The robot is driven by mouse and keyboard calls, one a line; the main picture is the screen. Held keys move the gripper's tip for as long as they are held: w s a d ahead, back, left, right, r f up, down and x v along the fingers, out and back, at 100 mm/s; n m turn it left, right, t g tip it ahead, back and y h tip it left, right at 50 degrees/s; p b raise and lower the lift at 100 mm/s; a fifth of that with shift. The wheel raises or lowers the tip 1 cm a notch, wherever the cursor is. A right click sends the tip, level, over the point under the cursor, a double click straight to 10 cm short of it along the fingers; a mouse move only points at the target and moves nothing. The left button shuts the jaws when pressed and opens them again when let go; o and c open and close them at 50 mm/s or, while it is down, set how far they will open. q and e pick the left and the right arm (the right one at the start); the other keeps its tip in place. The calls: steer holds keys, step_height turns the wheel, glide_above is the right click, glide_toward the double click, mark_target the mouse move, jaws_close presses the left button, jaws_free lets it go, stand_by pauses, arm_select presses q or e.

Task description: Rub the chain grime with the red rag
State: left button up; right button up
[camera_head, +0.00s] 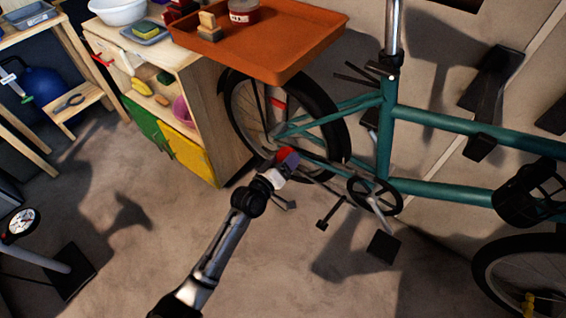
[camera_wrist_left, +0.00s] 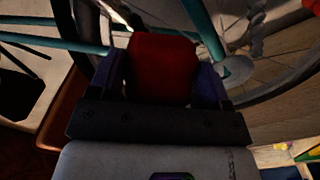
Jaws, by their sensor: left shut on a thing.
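My left gripper (camera_head: 287,158) reaches in from the bottom of the head view to the bicycle's chain area, near the rear wheel. It is shut on the red rag (camera_head: 284,153). In the left wrist view the red rag (camera_wrist_left: 163,68) sits as a block between the two fingers (camera_wrist_left: 160,85). The teal bicycle (camera_head: 385,130) stands upright behind it. The rag is at or very near the chain line between the rear wheel (camera_head: 335,150) and the chainring (camera_head: 376,197); I cannot tell whether it touches. The chain grime cannot be made out. My right gripper is not in view.
An orange tray (camera_head: 300,50) juts out above the rear wheel, holding a brush (camera_head: 209,27) and a tin (camera_head: 243,12). A wooden cabinet (camera_head: 212,120) with green and yellow doors stands to the left. A pedal (camera_head: 383,247) sticks out at front right.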

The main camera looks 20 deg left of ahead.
arm_select(q)
steer(key=shift+w+d, duration=0.1)
steer(key=shift+w, duration=0.35)
stand_by(0.6)
steer(key=shift+w+d, duration=0.15)
steer(key=shift+w, duration=0.3)
